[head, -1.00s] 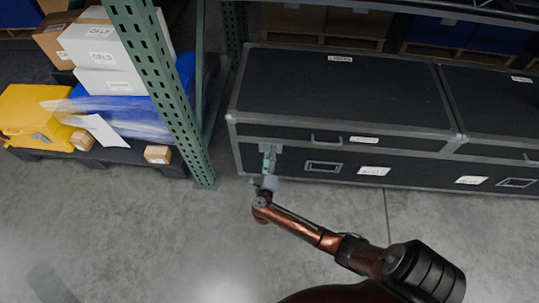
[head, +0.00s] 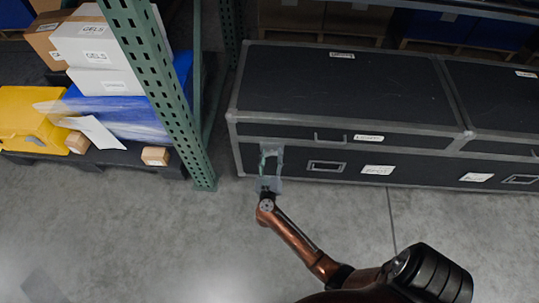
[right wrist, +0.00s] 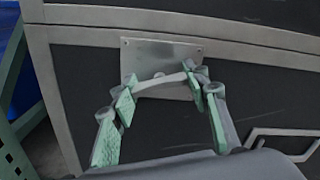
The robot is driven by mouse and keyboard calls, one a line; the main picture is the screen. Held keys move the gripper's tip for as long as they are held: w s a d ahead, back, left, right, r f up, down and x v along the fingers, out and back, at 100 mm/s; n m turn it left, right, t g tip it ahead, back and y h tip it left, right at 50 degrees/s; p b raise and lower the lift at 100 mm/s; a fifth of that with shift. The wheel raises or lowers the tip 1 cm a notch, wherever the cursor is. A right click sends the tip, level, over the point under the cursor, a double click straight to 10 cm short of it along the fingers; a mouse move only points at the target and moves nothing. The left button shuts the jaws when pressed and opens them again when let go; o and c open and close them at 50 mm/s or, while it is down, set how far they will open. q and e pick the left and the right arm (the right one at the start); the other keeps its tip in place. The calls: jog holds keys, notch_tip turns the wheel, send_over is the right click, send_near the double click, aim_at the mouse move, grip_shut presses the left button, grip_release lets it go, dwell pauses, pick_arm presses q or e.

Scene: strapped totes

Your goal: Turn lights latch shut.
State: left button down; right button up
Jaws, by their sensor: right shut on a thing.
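The lights latch is a grey metal plate (right wrist: 150,52) with a pale turn handle (right wrist: 160,82) on the front of a black case (head: 335,95). In the head view the latch plate (head: 271,147) is at the case's front left, partly behind my right gripper. My right gripper (head: 271,155) reaches it from below. In the right wrist view its green-padded fingers (right wrist: 158,90) sit at both ends of the handle, shut on it. The handle lies roughly crosswise, slightly tilted. My left gripper is out of view.
A green rack post (head: 165,100) stands left of the case. Beyond it a dark pallet (head: 125,158) bears a yellow case (head: 35,118), a blue wrapped load and boxes. Another black case (head: 495,100) adjoins at right. The concrete floor in front is clear.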

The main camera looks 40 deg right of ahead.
jog(key=m, duration=0.1)
jog(key=m+b, duration=0.1)
jog(key=m, duration=0.1)
jog(key=shift+a+f+m, duration=0.1)
jog(key=shift+f+m, duration=0.1)
jog(key=shift+m, duration=0.1)
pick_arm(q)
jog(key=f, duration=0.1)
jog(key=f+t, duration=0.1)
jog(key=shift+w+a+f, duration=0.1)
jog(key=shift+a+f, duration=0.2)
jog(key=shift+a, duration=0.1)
pick_arm(e)
jog(key=shift+m, duration=0.4)
jog(key=o, duration=1.2)
jog(key=shift+r, duration=0.15)
